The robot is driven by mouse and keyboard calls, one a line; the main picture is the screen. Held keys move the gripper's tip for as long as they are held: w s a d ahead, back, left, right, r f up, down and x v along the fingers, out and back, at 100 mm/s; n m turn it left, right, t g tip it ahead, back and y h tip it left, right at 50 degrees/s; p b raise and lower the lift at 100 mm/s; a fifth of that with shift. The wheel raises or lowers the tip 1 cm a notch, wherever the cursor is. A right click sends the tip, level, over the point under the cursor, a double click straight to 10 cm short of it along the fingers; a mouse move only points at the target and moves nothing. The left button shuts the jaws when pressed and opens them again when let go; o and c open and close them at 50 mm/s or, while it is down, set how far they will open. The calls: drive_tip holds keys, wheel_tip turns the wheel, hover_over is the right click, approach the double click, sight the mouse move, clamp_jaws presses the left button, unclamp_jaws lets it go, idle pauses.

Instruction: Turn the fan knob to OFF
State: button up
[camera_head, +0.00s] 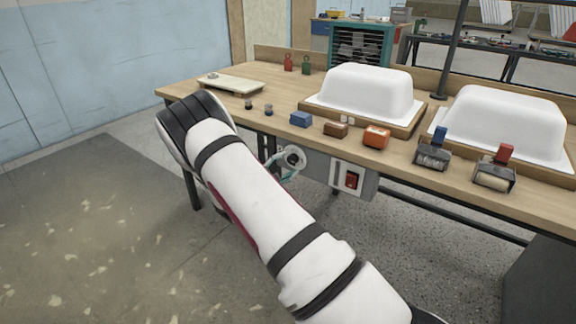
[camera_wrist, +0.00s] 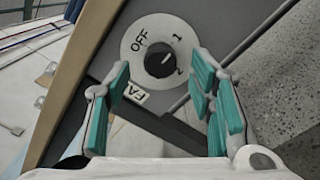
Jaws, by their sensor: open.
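The fan knob (camera_wrist: 160,60) is a round black knob on a white round dial marked OFF, 1 and 2, with a FAN label (camera_wrist: 137,94) beside it. A light mark on the knob seems to face the 2, though it is small. My gripper (camera_wrist: 161,70) is open, with teal finger pads on either side of the dial, apart from the knob. In the head view my gripper (camera_head: 283,168) is partly hidden by my arm, below the bench's front edge. A small round pale shape there appears to be the dial (camera_head: 294,157).
A red switch (camera_head: 351,180) sits on a grey panel right of my gripper. The wooden bench (camera_head: 232,102) above carries two white tub moulds (camera_head: 366,91), coloured blocks (camera_head: 301,119) and two rollers (camera_head: 494,172). Open floor (camera_head: 100,240) lies to the left.

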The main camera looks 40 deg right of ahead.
sight(293, 159)
drive_tip(key=shift+x, duration=1.3)
drive_tip(key=shift+c, duration=0.5)
drive_tip(key=c, duration=1.1)
drive_tip(key=shift+o, duration=0.2)
